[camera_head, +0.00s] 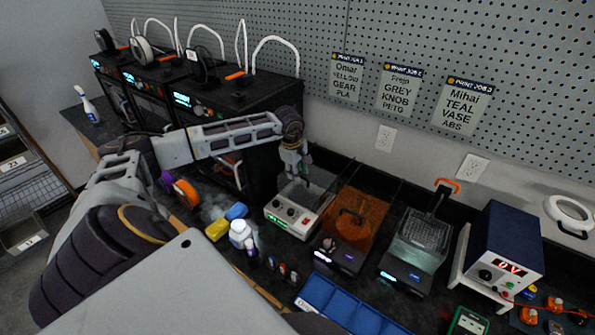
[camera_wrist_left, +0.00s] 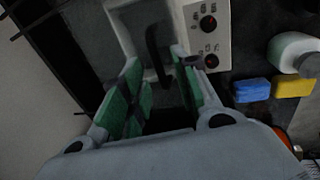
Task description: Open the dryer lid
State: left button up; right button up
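My left gripper (camera_head: 296,172) is above the lid, pointing down. In the left wrist view its green-padded fingers (camera_wrist_left: 158,85) are spread, with the handle seen between them; contact cannot be told. My right gripper is not in view.
An orange-lidded unit (camera_head: 361,219) and a unit with a wire basket (camera_head: 424,235) stand to the right, close by. Black printers (camera_head: 228,95) stand behind the left arm. A white bottle (camera_head: 241,236), yellow and blue blocks (camera_head: 217,229) and a blue tray (camera_head: 335,304) lie in front.

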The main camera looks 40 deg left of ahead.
pick_arm(q)
jog(key=shift+f, duration=0.15)
grip_shut()
jog(key=shift+w, duration=0.2)
dwell(0.4)
jog(key=shift+w+a+b, duration=0.1)
jog(key=shift+w+b, duration=0.5)
jog(key=shift+w, duration=0.35)
jog(key=w+b, duration=0.1)
jog(key=w, duration=0.2)
jog(key=w+b, duration=0.1)
jog(key=w, duration=0.2)
jog(key=w+a+b, duration=0.1)
jog(key=w, duration=0.3)
jog(key=shift+w, duration=0.1)
jog(key=shift+w+a+b, duration=0.15)
jog(key=shift+w+b, duration=0.05)
jog(key=shift+w, duration=0.6)
jog(key=shift+w+a+b, duration=0.15)
jog(key=shift+w+b, duration=0.05)
jog(key=shift+w, duration=0.55)
